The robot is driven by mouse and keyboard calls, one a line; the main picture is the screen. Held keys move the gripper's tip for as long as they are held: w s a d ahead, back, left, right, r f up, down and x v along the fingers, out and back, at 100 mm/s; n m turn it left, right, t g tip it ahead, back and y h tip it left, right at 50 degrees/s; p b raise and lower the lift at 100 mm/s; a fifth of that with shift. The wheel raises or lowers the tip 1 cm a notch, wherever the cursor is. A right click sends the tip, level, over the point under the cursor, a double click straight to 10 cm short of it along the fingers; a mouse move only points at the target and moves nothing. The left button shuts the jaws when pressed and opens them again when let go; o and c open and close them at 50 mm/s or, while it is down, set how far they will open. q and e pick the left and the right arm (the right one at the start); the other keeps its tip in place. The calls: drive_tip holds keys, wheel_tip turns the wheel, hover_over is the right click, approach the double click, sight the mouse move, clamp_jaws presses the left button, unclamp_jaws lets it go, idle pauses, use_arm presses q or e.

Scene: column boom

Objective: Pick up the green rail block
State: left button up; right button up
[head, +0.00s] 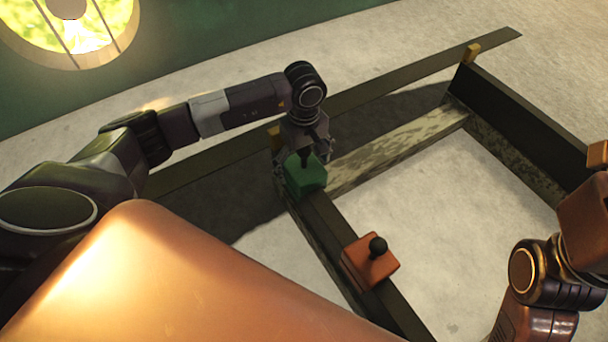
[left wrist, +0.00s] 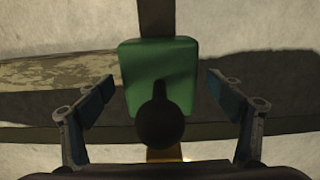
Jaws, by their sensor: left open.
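The green rail block (head: 306,178) sits on a dark rail (head: 330,222) in the middle of the head view. It has a dark round knob on top. In the left wrist view the green block (left wrist: 160,65) is central, with its knob (left wrist: 160,122) nearest the camera. My left gripper (head: 301,160) is above the block, pointing down. In the left wrist view its two fingers (left wrist: 160,100) are spread apart, one on each side of the block, with gaps between. They do not touch it. My right gripper is not in view; only part of my right arm shows at the right edge.
An orange block (head: 366,266) with a black knob sits on the same rail, nearer to me. Dark beams form a frame around pale floor (head: 440,200). A long beam (head: 400,84) runs behind, with a yellow piece (head: 471,53) at its far end.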

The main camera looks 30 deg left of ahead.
use_arm(q)
drive_tip(key=shift+f, duration=0.1)
drive_tip(key=c, duration=2.2)
drive_tip(key=shift+w, duration=0.1)
